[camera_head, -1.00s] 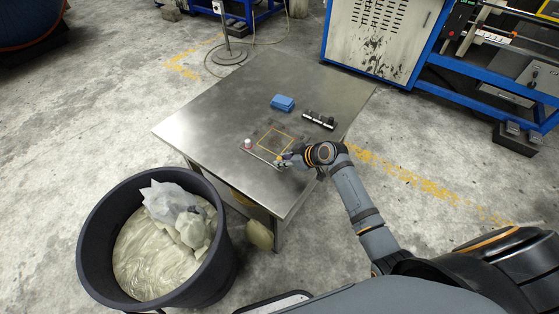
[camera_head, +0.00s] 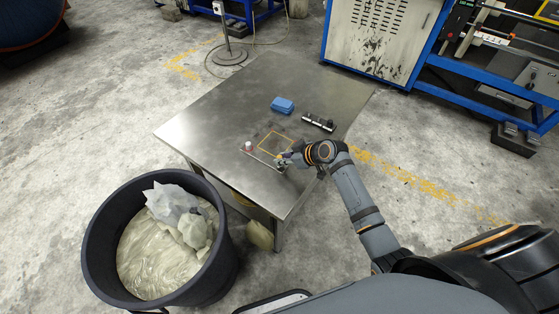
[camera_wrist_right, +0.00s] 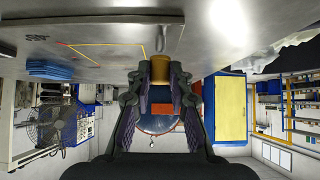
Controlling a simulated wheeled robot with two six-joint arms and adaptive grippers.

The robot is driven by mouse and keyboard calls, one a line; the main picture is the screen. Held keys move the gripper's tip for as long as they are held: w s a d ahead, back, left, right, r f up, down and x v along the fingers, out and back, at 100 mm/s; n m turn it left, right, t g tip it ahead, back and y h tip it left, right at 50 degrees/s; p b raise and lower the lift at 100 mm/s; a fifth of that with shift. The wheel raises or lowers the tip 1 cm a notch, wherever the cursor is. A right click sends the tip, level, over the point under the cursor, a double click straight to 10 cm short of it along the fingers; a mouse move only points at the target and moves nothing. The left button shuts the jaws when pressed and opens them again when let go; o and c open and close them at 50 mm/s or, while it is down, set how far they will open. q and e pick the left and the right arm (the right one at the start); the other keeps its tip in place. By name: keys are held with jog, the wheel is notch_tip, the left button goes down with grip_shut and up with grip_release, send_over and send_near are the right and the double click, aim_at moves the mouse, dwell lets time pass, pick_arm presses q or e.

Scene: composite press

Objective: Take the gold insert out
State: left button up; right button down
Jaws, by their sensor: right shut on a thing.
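The gold insert (camera_wrist_right: 160,68) is a short gold cylinder between the fingertips of my right gripper (camera_wrist_right: 160,84) in the right wrist view. The fingers are shut on it. Its far end is close to the steel table surface; I cannot tell whether it touches. In the head view my right gripper (camera_head: 284,160) is low over the near right part of the table, and the insert is too small there to make out clearly. My left gripper is not in view.
The table's left part is clear.

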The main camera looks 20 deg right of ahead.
jog(key=shift+r+p, duration=1.2)
jog(key=shift+r, duration=0.35)
